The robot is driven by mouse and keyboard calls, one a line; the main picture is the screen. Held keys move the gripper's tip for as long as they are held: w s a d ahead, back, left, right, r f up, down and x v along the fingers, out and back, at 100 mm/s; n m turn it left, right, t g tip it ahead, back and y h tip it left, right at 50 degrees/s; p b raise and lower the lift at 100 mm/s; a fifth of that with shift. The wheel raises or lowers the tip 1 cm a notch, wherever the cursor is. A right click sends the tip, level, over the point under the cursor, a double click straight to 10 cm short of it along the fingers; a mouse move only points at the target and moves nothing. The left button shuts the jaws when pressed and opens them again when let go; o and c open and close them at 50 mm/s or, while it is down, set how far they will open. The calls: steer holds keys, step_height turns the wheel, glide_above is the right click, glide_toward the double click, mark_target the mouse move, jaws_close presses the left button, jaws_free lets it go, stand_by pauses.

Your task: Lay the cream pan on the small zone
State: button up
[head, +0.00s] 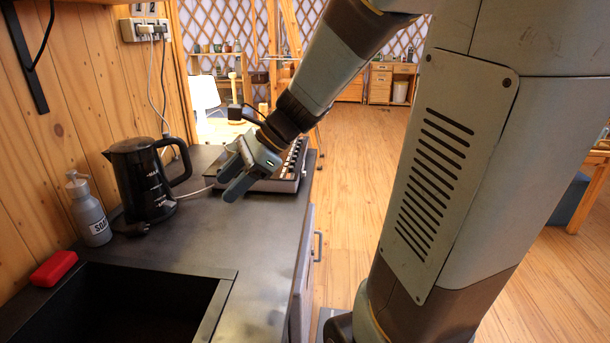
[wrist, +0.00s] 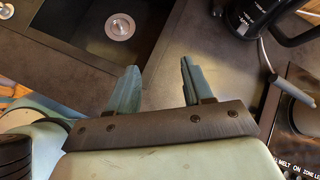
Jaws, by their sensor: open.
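My gripper (head: 236,180) is open and empty above the dark countertop, beyond the sink and to the right of the kettle. In the wrist view my gripper (wrist: 158,82) shows its two fingers apart, with only bare dark counter between them. I see no cream pan in either view. I cannot make out a small zone; part of the far counter is hidden behind my gripper and arm.
A black kettle (head: 143,182), a grey soap bottle (head: 88,210) and a red block (head: 54,268) stand along the wooden wall. A black sink (head: 110,308) is at the near left. A dark appliance (head: 286,184) lies at the counter's far end.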

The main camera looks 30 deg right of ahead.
steer(key=s+d+r+n+t+h, duration=0.1)
steer(key=s+d+n+h, duration=0.3)
steer(key=n, duration=0.4)
steer(key=s+d+r+n+t+h, duration=0.2)
steer(key=s+d+r+n+h, duration=0.1)
steer(key=s+d+n, duration=0.3)
steer(key=shift+s+r+n+h, duration=0.25)
steer(key=shift+s+n+h, duration=0.75)
steer(key=shift+n, duration=0.8)
steer(key=shift+s, duration=0.1)
steer(key=shift+s+a, duration=0.1)
steer(key=shift+s, duration=0.05)
